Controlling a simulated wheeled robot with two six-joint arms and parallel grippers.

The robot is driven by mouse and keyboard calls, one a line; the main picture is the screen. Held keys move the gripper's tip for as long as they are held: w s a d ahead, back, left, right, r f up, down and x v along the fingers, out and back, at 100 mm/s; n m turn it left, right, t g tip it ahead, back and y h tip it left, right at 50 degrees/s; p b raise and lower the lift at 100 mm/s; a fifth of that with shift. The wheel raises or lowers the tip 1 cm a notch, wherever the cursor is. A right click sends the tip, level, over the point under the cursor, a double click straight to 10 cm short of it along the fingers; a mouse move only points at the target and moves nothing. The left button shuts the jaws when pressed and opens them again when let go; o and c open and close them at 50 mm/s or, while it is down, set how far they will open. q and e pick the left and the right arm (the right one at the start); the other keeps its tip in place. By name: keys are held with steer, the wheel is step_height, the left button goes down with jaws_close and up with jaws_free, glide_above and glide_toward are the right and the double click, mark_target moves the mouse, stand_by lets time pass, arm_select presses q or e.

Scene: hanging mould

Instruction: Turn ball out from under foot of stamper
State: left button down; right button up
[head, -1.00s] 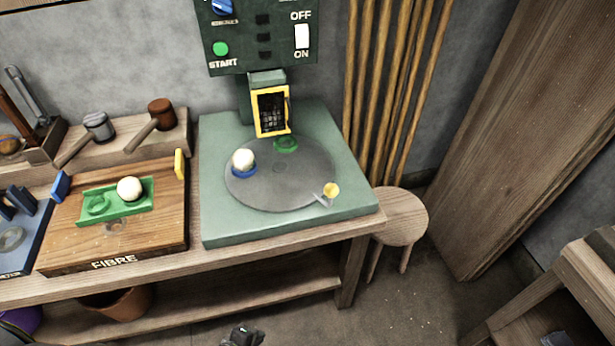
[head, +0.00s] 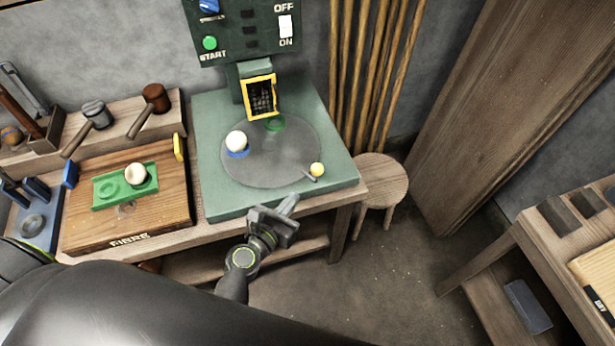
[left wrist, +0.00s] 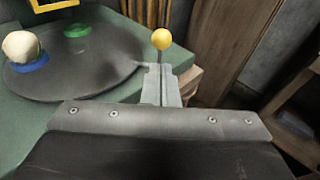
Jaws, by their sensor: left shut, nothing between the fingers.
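The green stamper (head: 212,195) stands on the bench with a grey turntable (head: 270,165) on its base. A cream ball (head: 236,141) sits on a blue ring seat (head: 238,154) at the turntable's left. A green ring seat (head: 274,124) lies at the back by the yellow-framed window (head: 260,97). A handle with a yellow knob (head: 317,169) sticks out at the turntable's front right. My left gripper (head: 287,206) is shut and empty at the base's front edge, short of the knob. In the left wrist view the knob (left wrist: 161,39) appears just beyond the fingertips (left wrist: 161,78). My right gripper is not in view.
A wooden FIBRE board (head: 90,225) with a green tray (head: 108,193) and another cream ball (head: 135,174) is on the left. Mallets (head: 155,97) lie behind it. A round stool (head: 375,180) stands right of the bench, with open floor in front.

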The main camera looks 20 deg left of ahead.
mark_target(313, 173)
arm_select(q)
steer(key=x, duration=0.9)
